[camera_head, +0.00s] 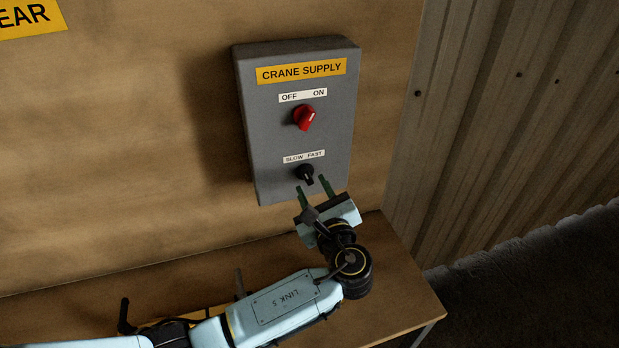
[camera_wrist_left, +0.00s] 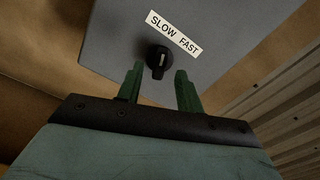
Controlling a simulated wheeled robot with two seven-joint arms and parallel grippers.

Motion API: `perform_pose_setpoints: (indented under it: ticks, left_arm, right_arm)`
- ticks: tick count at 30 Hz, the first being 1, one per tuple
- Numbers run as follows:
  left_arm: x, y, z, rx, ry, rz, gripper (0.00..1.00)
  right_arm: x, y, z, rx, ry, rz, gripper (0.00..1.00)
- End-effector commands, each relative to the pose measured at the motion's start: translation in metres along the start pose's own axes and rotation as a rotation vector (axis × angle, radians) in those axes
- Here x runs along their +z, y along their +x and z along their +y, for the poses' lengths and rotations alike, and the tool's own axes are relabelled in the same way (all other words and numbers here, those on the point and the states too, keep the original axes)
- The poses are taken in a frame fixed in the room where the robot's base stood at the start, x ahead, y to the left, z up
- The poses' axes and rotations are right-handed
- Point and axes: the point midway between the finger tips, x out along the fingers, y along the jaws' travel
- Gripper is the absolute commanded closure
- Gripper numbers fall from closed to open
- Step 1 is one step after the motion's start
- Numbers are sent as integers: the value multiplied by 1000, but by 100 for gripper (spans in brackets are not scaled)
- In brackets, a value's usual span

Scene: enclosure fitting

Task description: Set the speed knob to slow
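The black speed knob (camera_head: 306,174) sits low on the grey control box (camera_head: 263,140), under a white label (camera_head: 304,157) reading SLOW and FAST. It also shows in the left wrist view (camera_wrist_left: 158,62), with a pale mark on its grip; I cannot tell for certain which setting it points at. My left gripper (camera_head: 313,190) is open, its two green fingers apart just below the knob. In the left wrist view the fingertips (camera_wrist_left: 160,70) are on either side of the knob's lower part, with gaps visible. My right gripper is not in view.
A red OFF/ON knob (camera_head: 304,118) sits above on the same box, under a yellow CRANE SUPPLY sign (camera_head: 301,71). The box is on a wooden wall (camera_head: 150,150) above a wooden bench (camera_head: 405,300). A corrugated wall (camera_head: 500,130) is at right.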

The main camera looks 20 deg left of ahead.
Motion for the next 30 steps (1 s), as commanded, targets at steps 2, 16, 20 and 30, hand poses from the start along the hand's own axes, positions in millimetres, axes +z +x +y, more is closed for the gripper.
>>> perform_pose_setpoints:
  ticks: [2,16,20,30]
  left_arm:
    - [1,13,0,1,3,-3,64]
    - [0,31,0,0,0,1,64]
    - [0,30,0,0,0,1,75]
    - [0,30,0,1,-11,1,100]
  right_arm:
    - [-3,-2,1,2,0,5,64]
    - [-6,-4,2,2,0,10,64]
    - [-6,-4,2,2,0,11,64]
    - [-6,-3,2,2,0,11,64]
